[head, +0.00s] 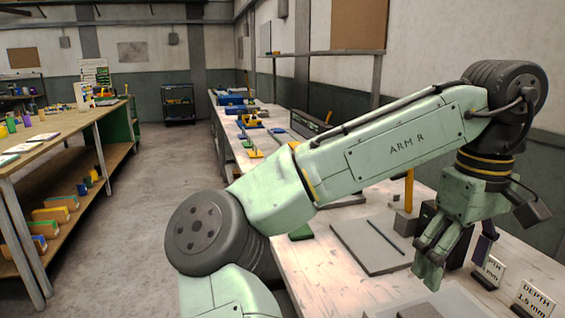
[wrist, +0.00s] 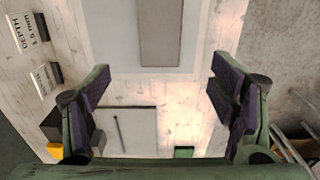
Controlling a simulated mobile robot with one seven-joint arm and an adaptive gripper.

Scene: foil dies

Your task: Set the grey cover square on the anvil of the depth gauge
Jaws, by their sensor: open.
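My gripper (head: 457,262) is open and empty above the right-hand bench, and its spread fingers also show in the wrist view (wrist: 160,85). A flat grey rectangle (wrist: 161,32), which looks like the grey cover, lies on a pale grey plate (wrist: 112,40) beyond the fingertips and runs off the top of the wrist view. In the head view this plate (head: 460,300) is cut by the bottom edge. A dark block (head: 426,217) and a grey block with a yellow post (head: 409,190) stand behind my gripper. I cannot tell whether these are the depth gauge, and no anvil is clear.
A grey board (head: 365,250) with a dark rod (head: 385,236) lies left of my gripper. A small green block (wrist: 184,152) is near the board. Bare bench shows between these things.

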